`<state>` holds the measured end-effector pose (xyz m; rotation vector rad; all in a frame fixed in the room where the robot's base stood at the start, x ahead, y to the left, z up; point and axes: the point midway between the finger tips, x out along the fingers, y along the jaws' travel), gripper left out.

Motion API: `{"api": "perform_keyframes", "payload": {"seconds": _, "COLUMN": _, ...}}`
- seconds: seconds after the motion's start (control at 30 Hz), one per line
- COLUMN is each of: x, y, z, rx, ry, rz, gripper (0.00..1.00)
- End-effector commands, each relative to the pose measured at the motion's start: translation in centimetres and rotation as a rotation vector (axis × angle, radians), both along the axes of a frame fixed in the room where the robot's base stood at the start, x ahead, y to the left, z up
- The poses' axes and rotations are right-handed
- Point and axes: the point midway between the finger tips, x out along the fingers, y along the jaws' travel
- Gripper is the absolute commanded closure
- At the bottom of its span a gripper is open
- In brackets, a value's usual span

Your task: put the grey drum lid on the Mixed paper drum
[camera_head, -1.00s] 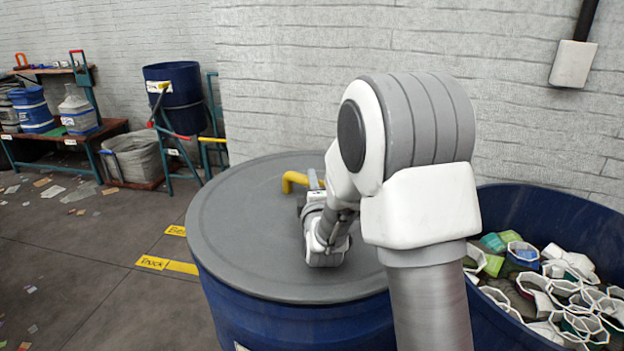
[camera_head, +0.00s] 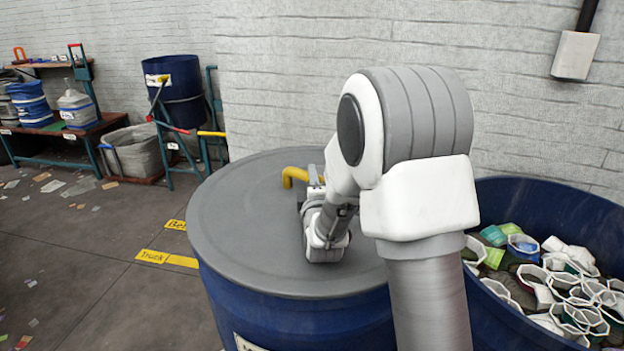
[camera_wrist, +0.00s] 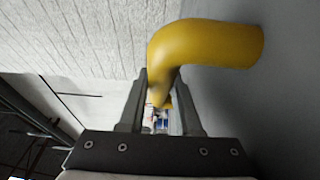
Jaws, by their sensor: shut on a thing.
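The grey drum lid (camera_head: 240,225) is a wide flat disc with a bent yellow handle (camera_head: 297,174). It lies level over the top of a blue drum (camera_head: 300,318), and I see no gap along the visible rim. A white label (camera_head: 248,343) on that drum is cut off by the picture's bottom edge, so I cannot read it fully. My gripper (camera_head: 317,187) is shut on the lid's handle. In the wrist view the handle (camera_wrist: 205,45) runs in between my fingers (camera_wrist: 160,92). My arm hides the lid's right part.
A blue drum (camera_head: 555,205) full of cups and containers stands close on the right. The white brick wall (camera_head: 300,80) is close behind. Yellow floor labels (camera_head: 152,256) lie at left. A tilted blue drum (camera_head: 172,78), a grey bin (camera_head: 135,150) and shelves stand farther left; the floor between is open.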

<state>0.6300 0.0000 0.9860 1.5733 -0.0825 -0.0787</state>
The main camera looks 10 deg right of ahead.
Motion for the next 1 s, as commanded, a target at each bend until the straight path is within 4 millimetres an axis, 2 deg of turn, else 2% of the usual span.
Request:
{"api": "perform_keyframes", "payload": {"seconds": 0.43, "x": 0.1, "y": 0.0, "z": -0.3, "rx": 0.0, "ry": -0.01, "rz": 0.0, "gripper": 1.0}}
{"api": "perform_keyframes", "payload": {"seconds": 0.47, "x": 0.1, "y": 0.0, "z": -0.2, "rx": 0.0, "ry": -0.011, "rz": 0.0, "gripper": 0.62}}
{"api": "perform_keyframes", "payload": {"seconds": 0.63, "x": 0.1, "y": 0.0, "z": -0.3, "rx": 0.0, "ry": -0.007, "rz": 0.0, "gripper": 0.33}}
{"api": "perform_keyframes", "payload": {"seconds": 1.0, "x": -0.4, "y": 0.1, "z": -0.9, "rx": 0.001, "ry": 0.005, "rz": 0.001, "gripper": 0.33}}
